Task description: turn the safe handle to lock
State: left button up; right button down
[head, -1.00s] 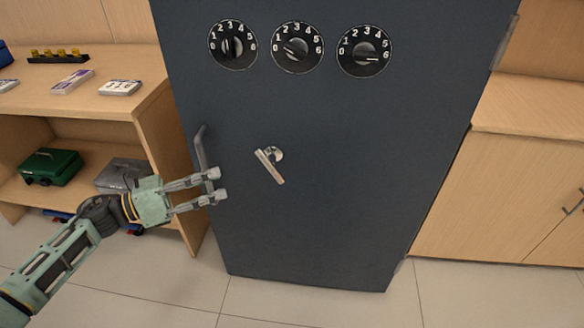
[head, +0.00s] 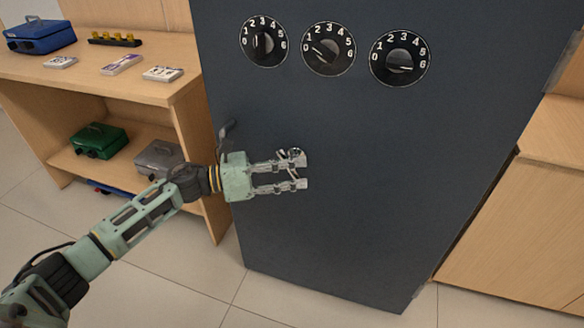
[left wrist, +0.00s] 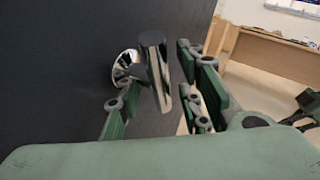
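The safe (head: 350,220) is a dark blue-grey door with a silver lever, the safe handle (head: 296,153), below its dials. My left gripper (head: 305,171) is in front of the handle and hides most of the lever in the head view. In the left wrist view, the safe handle (left wrist: 154,62) stands between the two fingers of my left gripper (left wrist: 160,105). The fingers are apart, with gaps beside the lever, so the gripper is open around it. The round base of the handle shows at the door.
Three numbered dials (head: 328,48) sit above the handle. A wooden shelf (head: 130,85) with cash boxes stands at left, a wooden cabinet (head: 530,220) at right.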

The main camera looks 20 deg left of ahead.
pick_arm(q)
jog(key=shift+c, duration=0.2)
grip_shut()
dwell(0.4)
